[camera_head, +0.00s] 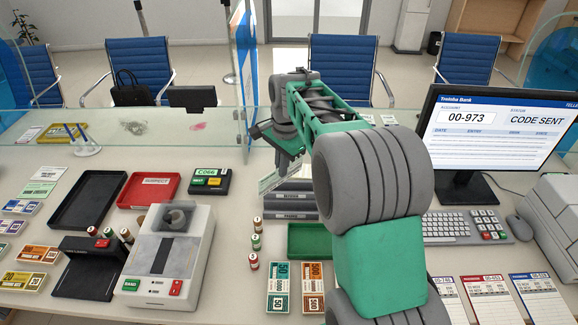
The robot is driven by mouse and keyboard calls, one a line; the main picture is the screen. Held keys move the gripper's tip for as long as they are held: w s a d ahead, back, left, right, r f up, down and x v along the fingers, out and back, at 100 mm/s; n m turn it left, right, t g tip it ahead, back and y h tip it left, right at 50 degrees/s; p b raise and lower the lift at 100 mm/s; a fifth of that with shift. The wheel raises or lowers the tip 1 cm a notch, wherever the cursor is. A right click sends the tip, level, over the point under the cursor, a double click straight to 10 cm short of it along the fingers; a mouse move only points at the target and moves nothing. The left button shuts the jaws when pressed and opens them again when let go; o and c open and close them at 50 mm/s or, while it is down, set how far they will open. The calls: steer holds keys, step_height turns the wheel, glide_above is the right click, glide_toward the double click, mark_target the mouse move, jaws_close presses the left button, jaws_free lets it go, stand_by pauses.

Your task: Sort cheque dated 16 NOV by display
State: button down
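The display (500,130) at right reads Tretoba Bank, account 00-973, status CODE SENT, above a table header. My gripper (284,160) hangs over the counter behind a stack of dark trays (291,213) with small labels. A pale greenish slip (271,181) shows just below the fingertips, tilted above the stack. I cannot read its date or tell whether the fingers grip it. My arm hides part of the stack. Two more slips, one white (48,173) and one greenish (34,191), lie at the left.
A black tray (66,214), a red tray labelled SUSPECT (132,203) and a green tray (296,241) sit on the counter. A grey machine (195,258), small rolls, banknote bundles, a keyboard (450,226) and printed sheets crowd the front. A glass screen (245,70) stands behind.

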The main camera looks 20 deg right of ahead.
steer(key=w+d+f+m+h+b, duration=0.1)
steer(key=w+d+f+m+b, duration=0.1)
steer(key=w+d+f+m, duration=0.55)
steer(key=shift+m+t, duration=0.3)
steer(key=shift+m, duration=0.55)
steer(key=shift+s+a+f+b, duration=0.1)
steer(key=shift+a+f+b, duration=0.2)
steer(key=shift+f+b, duration=0.75)
steer(key=shift+s+a+f+b, duration=0.1)
steer(key=shift+a+f+b, duration=0.2)
steer(key=shift+f+b, duration=0.7)
steer(key=shift+s+a+f+b, duration=0.1)
steer(key=shift+a+f+b, duration=0.2)
steer(key=shift+f+b, duration=0.7)
steer(key=shift+f, duration=0.2)
steer(key=c, duration=1.6)
jaws_free()
steer(key=shift+r+p, duration=0.1)
steer(key=shift+p, duration=0.2)
step_height(320, 180, up, 7)
steer(key=p, duration=0.4)
